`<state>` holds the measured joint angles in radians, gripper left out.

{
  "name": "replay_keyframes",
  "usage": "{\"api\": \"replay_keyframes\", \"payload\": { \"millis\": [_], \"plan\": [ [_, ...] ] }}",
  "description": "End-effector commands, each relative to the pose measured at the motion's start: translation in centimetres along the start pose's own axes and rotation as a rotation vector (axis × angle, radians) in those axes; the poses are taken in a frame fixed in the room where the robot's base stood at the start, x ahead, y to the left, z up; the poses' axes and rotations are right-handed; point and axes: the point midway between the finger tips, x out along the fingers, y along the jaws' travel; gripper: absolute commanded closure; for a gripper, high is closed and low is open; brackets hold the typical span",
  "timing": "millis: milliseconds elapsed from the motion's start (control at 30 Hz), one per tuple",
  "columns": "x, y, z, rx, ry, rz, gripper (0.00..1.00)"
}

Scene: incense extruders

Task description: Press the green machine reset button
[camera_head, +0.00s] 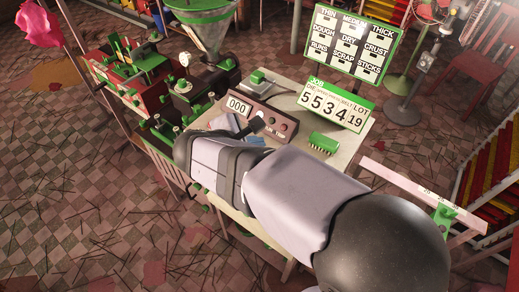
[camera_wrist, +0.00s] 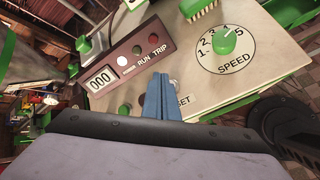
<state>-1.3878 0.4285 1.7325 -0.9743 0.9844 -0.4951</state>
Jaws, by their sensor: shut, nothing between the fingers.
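My gripper (camera_wrist: 161,88) shows in the wrist view as two blue fingers side by side, shut with nothing between them. The front of that word is hidden behind the fingers. I cannot clearly see the green reset button; the fingers cover the area beside the label. A small pale spot shows at the right of the fingertips. I cannot tell whether the fingers touch anything. In the head view my arm hides much of this area.
A brown RUN/TRIP panel (camera_wrist: 130,62) with a counter reading 000 stands left of the fingers. A green SPEED knob (camera_wrist: 223,40) is to the right. A green brush (camera_head: 324,143) lies on the pale top. A JOB number board (camera_head: 337,106) stands behind.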

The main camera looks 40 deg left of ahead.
Motion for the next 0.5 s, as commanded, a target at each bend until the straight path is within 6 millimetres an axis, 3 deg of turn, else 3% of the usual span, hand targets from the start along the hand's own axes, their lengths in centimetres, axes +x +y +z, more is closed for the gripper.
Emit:
{"api": "replay_keyframes", "payload": {
  "millis": [500],
  "plan": [
    [-2.8, 2.1, 2.0, 0.000, 0.001, 0.000, 1.00]
  ]
}}
